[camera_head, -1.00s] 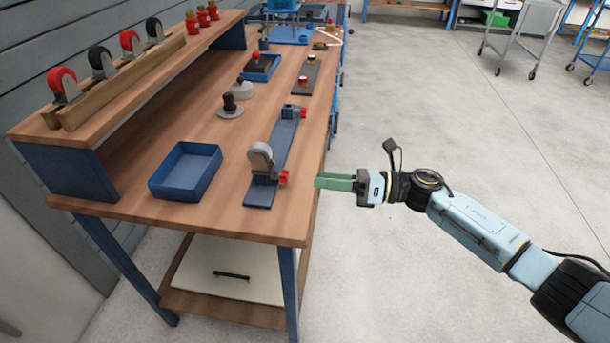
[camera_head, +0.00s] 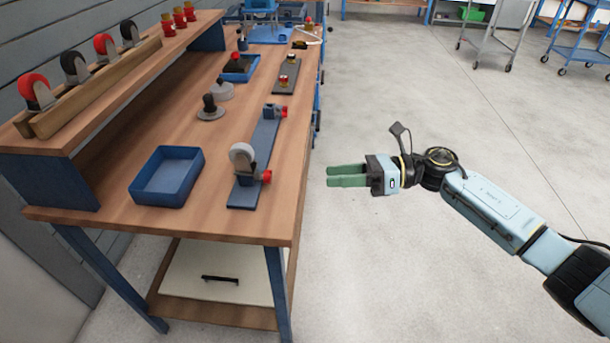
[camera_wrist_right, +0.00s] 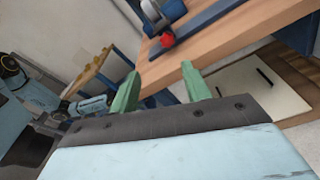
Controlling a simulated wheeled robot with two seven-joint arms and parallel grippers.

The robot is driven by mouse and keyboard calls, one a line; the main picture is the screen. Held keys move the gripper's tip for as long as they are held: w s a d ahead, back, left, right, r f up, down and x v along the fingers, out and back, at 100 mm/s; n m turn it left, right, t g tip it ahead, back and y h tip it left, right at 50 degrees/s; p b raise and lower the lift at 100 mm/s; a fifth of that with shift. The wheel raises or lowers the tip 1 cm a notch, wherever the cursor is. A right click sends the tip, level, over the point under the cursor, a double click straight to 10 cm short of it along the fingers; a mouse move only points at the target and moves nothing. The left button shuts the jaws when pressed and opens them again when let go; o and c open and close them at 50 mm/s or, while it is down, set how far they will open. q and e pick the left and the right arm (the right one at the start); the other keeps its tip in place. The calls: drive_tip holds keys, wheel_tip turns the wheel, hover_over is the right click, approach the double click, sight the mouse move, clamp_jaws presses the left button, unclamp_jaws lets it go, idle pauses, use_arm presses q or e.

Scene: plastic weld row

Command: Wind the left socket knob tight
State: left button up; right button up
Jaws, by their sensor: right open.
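A blue fixture bar (camera_head: 258,150) lies on the wooden bench near its right edge, with a socket at each end. The near socket holds a grey caster wheel (camera_head: 241,155) and has a red knob (camera_head: 267,176) on its right side. The far socket looks empty and has a red knob (camera_head: 284,112). I cannot tell from labels which is called left. My right gripper (camera_head: 328,175) is open and empty, off the bench edge and right of the near knob, touching nothing. In the right wrist view a red knob (camera_wrist_right: 168,40) shows beyond the green fingers (camera_wrist_right: 160,70).
A blue tray (camera_head: 167,200) stands left of the bar. A shelf (camera_head: 90,100) with red and black casters runs along the wall.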

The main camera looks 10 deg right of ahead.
sight(271, 176)
use_arm(q)
drive_tip(key=w+d+r+b, duration=0.2)
drive_tip(key=d+r, duration=0.2)
drive_tip(key=r, duration=0.2)
drive_tip(key=shift+r+t+h+b, duration=0.25)
drive_tip(key=shift+t+h+b, duration=0.05)
drive_tip(key=shift+b, duration=0.05)
use_arm(e)
drive_tip(key=w+a+n+h, duration=0.1)
drive_tip(key=a, duration=0.3)
drive_tip(key=w+a+n+h, duration=0.1)
drive_tip(key=w+a, duration=0.1)
drive_tip(key=a, duration=0.2)
drive_tip(key=w+a+f+n+h, duration=0.1)
drive_tip(key=a, duration=0.3)
drive_tip(key=shift+w+f+n, duration=0.1)
drive_tip(key=shift+w+n, duration=0.1)
drive_tip(key=shift+n, duration=0.1)
drive_tip(key=shift+h, duration=0.3)
drive_tip(key=c, duration=1)
